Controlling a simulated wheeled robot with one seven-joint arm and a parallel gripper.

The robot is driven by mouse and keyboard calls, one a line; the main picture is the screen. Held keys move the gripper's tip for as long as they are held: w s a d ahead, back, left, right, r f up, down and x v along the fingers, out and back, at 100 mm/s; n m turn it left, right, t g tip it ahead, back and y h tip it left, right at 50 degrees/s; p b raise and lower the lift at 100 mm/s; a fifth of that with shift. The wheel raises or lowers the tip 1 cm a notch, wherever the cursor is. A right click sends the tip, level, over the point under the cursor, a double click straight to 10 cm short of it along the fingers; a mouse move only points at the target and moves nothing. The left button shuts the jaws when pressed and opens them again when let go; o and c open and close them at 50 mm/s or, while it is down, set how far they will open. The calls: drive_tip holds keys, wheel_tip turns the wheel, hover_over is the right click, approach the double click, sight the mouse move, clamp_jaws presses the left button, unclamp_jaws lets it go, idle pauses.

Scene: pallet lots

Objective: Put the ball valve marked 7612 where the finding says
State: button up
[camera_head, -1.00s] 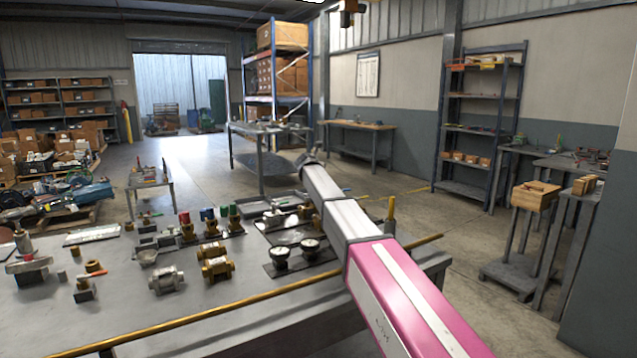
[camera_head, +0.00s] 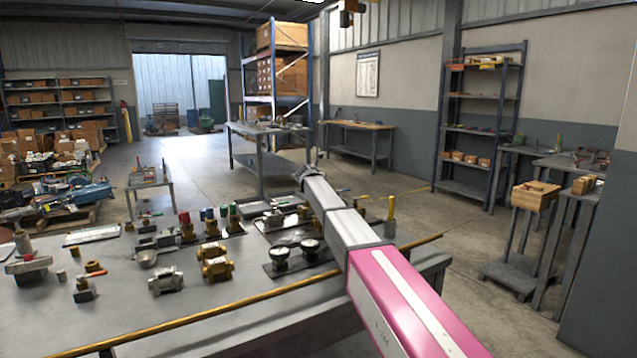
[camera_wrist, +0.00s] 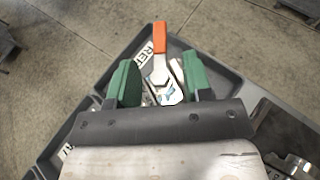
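In the wrist view a ball valve (camera_wrist: 162,78) with an orange lever and a pale metal body lies between my green fingertips. No number is legible on it. My gripper (camera_wrist: 160,82) has its fingers apart, with a gap showing beside the valve on the left; the right finger is close to it. The valve is over or in a dark grey tray (camera_wrist: 215,62) with white label strips, lettering partly covered. In the head view my arm reaches over the table's far side, and its end hides the valve.
Floor beyond is open.

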drive_tip(key=shift+r, duration=0.15)
drive_tip(key=v, duration=1.2)
drive_tip(key=shift+s, duration=0.1)
